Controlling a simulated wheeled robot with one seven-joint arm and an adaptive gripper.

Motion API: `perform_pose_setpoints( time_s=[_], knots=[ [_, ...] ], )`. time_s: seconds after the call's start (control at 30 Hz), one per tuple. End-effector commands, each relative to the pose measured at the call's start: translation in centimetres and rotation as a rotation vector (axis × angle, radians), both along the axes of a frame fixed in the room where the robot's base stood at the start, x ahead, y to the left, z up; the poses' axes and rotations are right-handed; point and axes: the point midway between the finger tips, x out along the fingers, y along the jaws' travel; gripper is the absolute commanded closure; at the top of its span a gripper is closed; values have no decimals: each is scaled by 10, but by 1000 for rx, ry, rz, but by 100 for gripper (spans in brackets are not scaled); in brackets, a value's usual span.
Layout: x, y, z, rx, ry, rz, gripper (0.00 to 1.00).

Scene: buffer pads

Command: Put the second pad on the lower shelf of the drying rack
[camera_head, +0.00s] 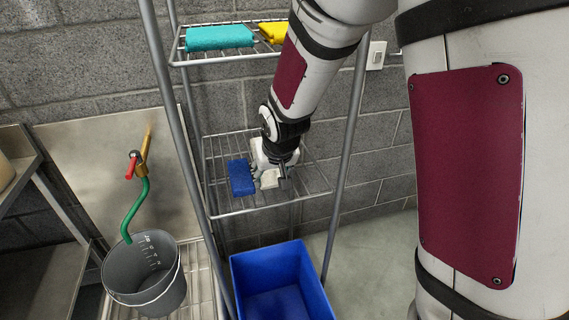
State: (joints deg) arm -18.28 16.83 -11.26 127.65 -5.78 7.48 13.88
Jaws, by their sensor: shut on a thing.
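The drying rack has an upper wire shelf (240,57) and a lower wire shelf (312,187). A blue pad (241,177) lies on the left part of the lower shelf. My gripper (270,177) reaches down at the lower shelf, just right of the blue pad. It is shut on a small cream pad (269,180), mostly hidden by my gripper and wrist. I cannot tell whether the cream pad touches the wires. A teal pad (219,38) and a partly hidden yellow pad (272,32) lie on the upper shelf.
The rack's grey posts (346,150) stand close around my arm. A blue bin (280,285) is below the shelf. A grey bucket (146,275) stands at lower left, beneath a green hose tap (135,205). The lower shelf's right part is bare.

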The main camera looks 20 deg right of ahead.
Motion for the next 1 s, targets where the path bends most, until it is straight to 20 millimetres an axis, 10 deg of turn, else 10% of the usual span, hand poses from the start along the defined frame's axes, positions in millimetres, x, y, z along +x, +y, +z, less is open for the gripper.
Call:
perform_pose_setpoints(
  time_s=[0.6, 1.0],
  knots=[
    [38, -67, -7, 1, -1, -3, 77],
    [41, -71, -36, 0, 3, 1, 77]
  ],
)
